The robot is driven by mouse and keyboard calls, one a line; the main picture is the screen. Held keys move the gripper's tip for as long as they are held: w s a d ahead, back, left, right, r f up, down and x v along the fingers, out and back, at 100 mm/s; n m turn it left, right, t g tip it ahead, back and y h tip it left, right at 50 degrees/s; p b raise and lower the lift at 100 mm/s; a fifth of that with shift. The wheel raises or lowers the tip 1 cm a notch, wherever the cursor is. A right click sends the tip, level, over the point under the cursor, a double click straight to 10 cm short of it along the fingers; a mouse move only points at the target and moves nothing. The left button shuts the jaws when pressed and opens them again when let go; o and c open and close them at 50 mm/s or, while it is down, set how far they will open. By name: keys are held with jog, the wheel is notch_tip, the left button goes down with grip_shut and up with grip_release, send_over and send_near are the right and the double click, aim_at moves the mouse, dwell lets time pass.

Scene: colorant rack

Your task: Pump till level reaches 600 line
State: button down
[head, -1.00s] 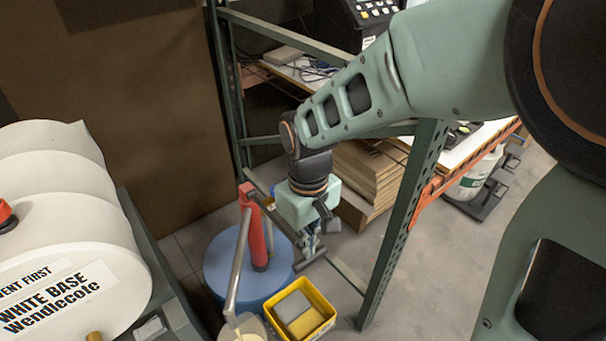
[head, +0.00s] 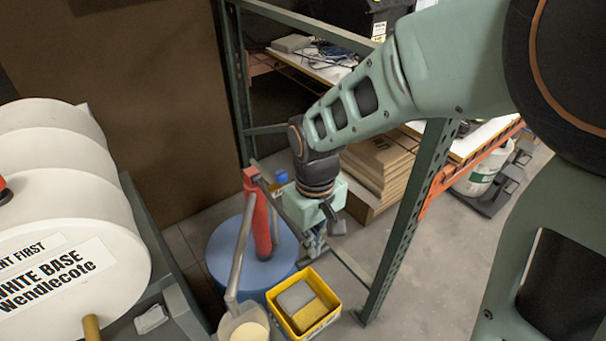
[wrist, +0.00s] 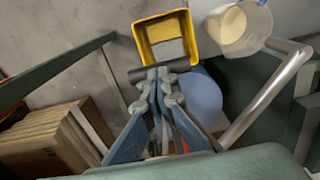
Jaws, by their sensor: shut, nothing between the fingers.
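A red hand pump (head: 262,222) stands on a blue drum (head: 232,256), with a grey spout pipe (head: 238,262) angled down to a translucent jug (head: 232,326). Pale yellow liquid (head: 252,332) lies in the jug, which also shows in the wrist view (wrist: 214,32). Its level lines are too small to read. My gripper (head: 314,250) is shut and empty to the right of the pump. In the wrist view its fingertips (wrist: 160,76) are at a dark bar (wrist: 150,73), apparently the pump handle. Whether they touch it is unclear.
A yellow bin (head: 334,317) with sponge-like blocks stands right of the jug. A green rack post (head: 400,230) rises right of my gripper. White drums (head: 75,215) fill the left side. Cardboard stacks (head: 385,165) lie behind. Bare floor shows at the right.

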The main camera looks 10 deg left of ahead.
notch_tip(320, 180, up, 14)
jog(key=p, duration=1.1)
jog(key=shift+r, duration=0.2)
jog(key=shift+f+b, duration=5.7)
jog(key=shift+f, duration=1.85)
notch_tip(320, 180, up, 15)
jog(key=p, duration=1.2)
jog(key=shift+f+b, duration=5.75)
jog(key=shift+f, duration=1.8)
notch_tip(320, 180, up, 15)
jog(key=p, duration=1.2)
jog(key=shift+r, duration=0.15)
